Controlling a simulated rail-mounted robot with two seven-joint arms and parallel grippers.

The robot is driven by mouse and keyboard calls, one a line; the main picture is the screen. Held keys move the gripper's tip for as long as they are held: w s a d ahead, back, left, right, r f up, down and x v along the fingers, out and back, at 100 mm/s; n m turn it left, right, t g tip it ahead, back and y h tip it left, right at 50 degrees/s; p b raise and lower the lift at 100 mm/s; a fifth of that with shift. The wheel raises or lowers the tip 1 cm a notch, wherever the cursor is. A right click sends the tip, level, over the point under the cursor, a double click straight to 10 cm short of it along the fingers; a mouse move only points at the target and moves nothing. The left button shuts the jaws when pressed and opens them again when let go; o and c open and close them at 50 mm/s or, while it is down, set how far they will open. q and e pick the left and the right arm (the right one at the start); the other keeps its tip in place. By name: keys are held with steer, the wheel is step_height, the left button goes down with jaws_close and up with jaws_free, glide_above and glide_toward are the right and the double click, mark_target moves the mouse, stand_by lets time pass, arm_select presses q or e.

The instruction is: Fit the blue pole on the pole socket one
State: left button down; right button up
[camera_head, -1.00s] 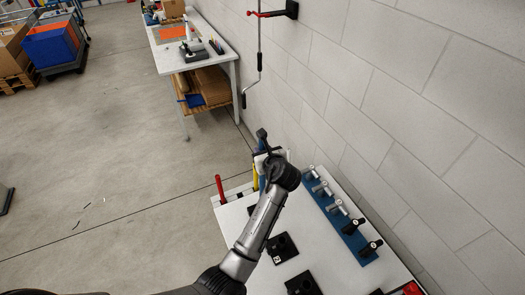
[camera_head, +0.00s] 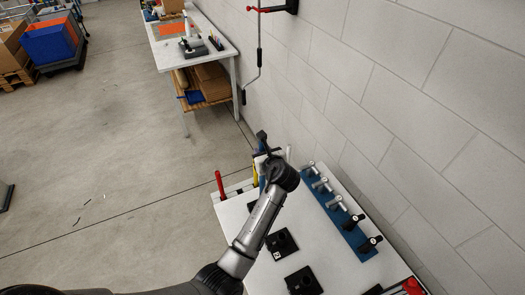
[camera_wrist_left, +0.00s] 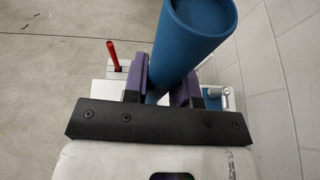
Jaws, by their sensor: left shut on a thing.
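The blue pole (camera_wrist_left: 196,38) fills the upper middle of the left wrist view as a thick cylinder with its hollow end towards the camera. My left gripper (camera_wrist_left: 163,86) is shut on it, one purple finger on each side. In the head view my left gripper (camera_head: 264,158) is at the far end of the white table, mostly hidden by my wrist. Black square pole sockets (camera_head: 282,243) lie on the table; a nearer one (camera_head: 303,281) is also clear. I cannot tell which is socket one. The pole's lower end is hidden. My right gripper is not in view.
A red pole (camera_head: 219,185) and a yellow pole (camera_head: 255,178) stand at the white table's (camera_head: 232,218) far edge. A blue strip with several clamps (camera_head: 338,202) runs along the right side by the block wall (camera_head: 430,120). Open floor lies left.

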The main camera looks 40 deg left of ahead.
arm_select(q)
step_height(320, 180, down, 7)
steer(key=b, duration=0.1)
steer(key=shift+b, duration=0.3)
steer(key=c, duration=0.8)
jaws_free()
steer(key=shift+c, duration=0.2)
steer(key=p+v, duration=1.2)
steer(key=v, duration=0.1)
steer(key=shift+s+d, duration=0.25)
steer(key=shift+d, duration=0.05)
